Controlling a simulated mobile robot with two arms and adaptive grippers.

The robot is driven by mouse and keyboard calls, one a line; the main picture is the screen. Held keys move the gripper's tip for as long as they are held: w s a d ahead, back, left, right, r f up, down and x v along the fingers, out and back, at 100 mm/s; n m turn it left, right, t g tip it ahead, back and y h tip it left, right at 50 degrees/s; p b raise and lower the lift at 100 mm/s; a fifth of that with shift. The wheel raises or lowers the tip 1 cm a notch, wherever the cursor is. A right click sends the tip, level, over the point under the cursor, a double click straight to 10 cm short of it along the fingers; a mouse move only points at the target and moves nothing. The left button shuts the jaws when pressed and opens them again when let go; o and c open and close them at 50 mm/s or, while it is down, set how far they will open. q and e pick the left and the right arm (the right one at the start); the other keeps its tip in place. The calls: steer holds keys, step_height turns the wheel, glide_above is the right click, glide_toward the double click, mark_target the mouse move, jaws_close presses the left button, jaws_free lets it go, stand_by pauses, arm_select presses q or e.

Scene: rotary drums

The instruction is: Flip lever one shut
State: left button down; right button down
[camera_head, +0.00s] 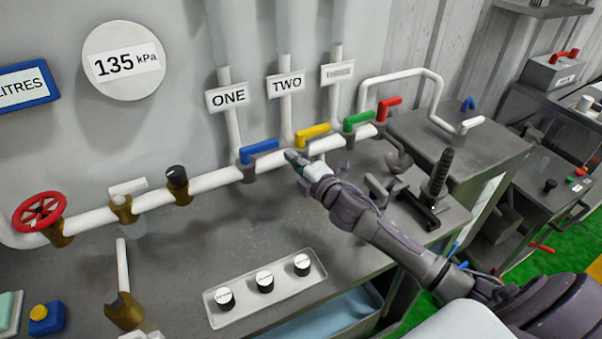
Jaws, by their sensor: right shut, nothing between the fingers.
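The blue lever (260,147) sits on the white pipe, below the sign "ONE" (228,96). Its handle lies roughly along the pipe and points right. My right gripper (291,157) is shut and empty, with its arm coming in from the lower right. Its fingertips are just right of the blue lever's handle end, in front of the pipe. I cannot tell whether they touch the pipe. My left gripper is not in view.
Yellow (311,134), green (357,121) and red (388,108) levers follow to the right along the pipe. A red wheel valve (39,211) is at far left. A knob panel (264,287) is at the bench front. A black-handled tool (437,177) stands right of my arm.

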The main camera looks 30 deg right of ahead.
steer(key=s, duration=0.7)
steer(key=shift+s+d, duration=0.15)
steer(key=shift+d, duration=0.05)
